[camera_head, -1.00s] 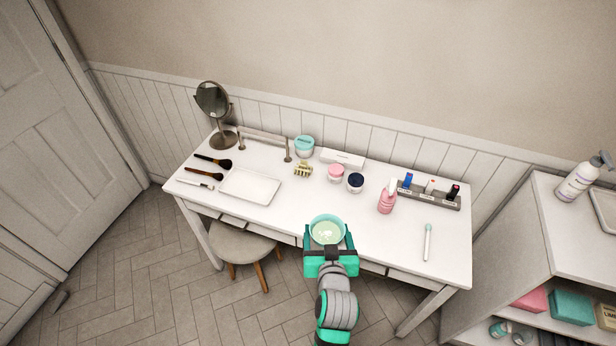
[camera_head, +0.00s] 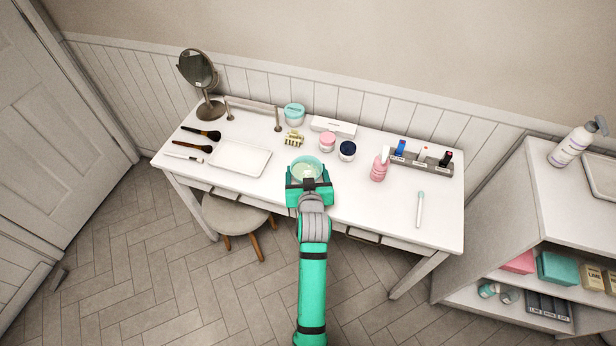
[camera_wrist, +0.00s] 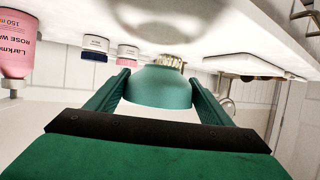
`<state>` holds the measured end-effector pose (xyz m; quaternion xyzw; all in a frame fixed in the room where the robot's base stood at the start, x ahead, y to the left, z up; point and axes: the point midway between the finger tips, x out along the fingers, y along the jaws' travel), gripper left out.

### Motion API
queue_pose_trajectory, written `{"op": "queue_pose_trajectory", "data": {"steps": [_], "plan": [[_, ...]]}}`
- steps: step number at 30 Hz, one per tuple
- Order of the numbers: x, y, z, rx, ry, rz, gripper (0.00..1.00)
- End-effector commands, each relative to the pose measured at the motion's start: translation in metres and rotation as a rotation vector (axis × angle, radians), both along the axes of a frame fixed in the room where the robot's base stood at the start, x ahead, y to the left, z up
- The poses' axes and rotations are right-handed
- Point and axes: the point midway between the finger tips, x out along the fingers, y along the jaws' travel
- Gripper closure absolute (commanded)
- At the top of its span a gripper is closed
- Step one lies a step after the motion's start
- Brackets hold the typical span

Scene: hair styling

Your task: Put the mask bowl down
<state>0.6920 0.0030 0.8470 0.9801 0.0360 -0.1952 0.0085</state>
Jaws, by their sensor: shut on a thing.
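The mask bowl (camera_head: 306,168) is teal with pale green contents. My gripper (camera_head: 308,180) is shut on it, with one finger on each side. In the head view the bowl is over the front middle part of the white table (camera_head: 345,190). In the wrist view the teal bowl (camera_wrist: 168,87) sits between my two dark green fingers.
A white tray (camera_head: 240,158) lies to the left. Behind the bowl stand a hair clip (camera_head: 294,139), a pink-lidded jar (camera_head: 327,142) and a dark-lidded jar (camera_head: 347,151). A pink bottle (camera_head: 379,168) stands right. The tabletop around the bowl is clear.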

Motion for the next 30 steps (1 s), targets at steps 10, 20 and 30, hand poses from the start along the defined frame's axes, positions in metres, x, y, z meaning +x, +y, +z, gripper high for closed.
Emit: {"op": "queue_pose_trajectory", "data": {"steps": [10, 20, 30], "plan": [[0.018, -0.002, -0.022, 0.000, -0.001, -0.010, 0.55], [0.020, 0.005, -0.055, 0.000, -0.001, -0.001, 0.55], [0.020, 0.003, -0.058, 0.000, -0.001, -0.004, 0.55]]}}
